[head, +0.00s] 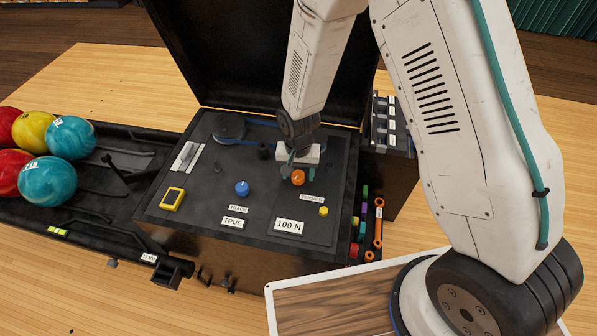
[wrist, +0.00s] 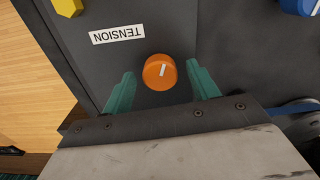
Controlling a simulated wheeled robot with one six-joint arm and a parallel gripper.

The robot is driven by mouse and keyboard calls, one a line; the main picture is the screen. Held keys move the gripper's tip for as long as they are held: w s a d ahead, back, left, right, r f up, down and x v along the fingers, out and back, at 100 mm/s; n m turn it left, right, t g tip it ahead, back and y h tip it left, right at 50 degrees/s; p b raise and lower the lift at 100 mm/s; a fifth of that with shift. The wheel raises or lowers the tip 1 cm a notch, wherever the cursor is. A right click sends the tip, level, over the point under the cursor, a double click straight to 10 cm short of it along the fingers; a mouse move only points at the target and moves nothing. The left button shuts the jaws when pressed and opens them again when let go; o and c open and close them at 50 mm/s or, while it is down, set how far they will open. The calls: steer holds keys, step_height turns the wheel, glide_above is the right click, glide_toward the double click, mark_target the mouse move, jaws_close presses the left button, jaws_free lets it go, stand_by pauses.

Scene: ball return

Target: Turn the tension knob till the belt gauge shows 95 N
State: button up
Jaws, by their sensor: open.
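The orange tension knob (head: 298,178) stands on the dark panel of the open black machine, beside a "TENSION" label (head: 311,198). The gauge plate (head: 289,226) reads "100 N". My gripper (head: 297,170) is over the knob, pointing down. In the wrist view the knob (wrist: 160,72) has a white pointer line and sits between the tips of my two teal fingers (wrist: 162,83). The fingers are open, with a visible gap on each side of the knob. Part of the blue belt (head: 262,125) shows at the back of the panel; my arm hides some of it.
A blue knob (head: 242,188) with a "TRUE" plate (head: 233,223) is left of the orange knob. A small yellow knob (head: 323,211) is close at its right front. The raised black lid (head: 240,50) stands behind. Bowling balls (head: 48,181) lie on a rack at left.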

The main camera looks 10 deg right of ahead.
steer(key=shift+c, duration=0.2)
steer(key=c, duration=0.9)
steer(key=shift+c, duration=0.2)
steer(key=shift+n, duration=0.3)
steer(key=shift+n, duration=2.6)
steer(key=o, duration=1)
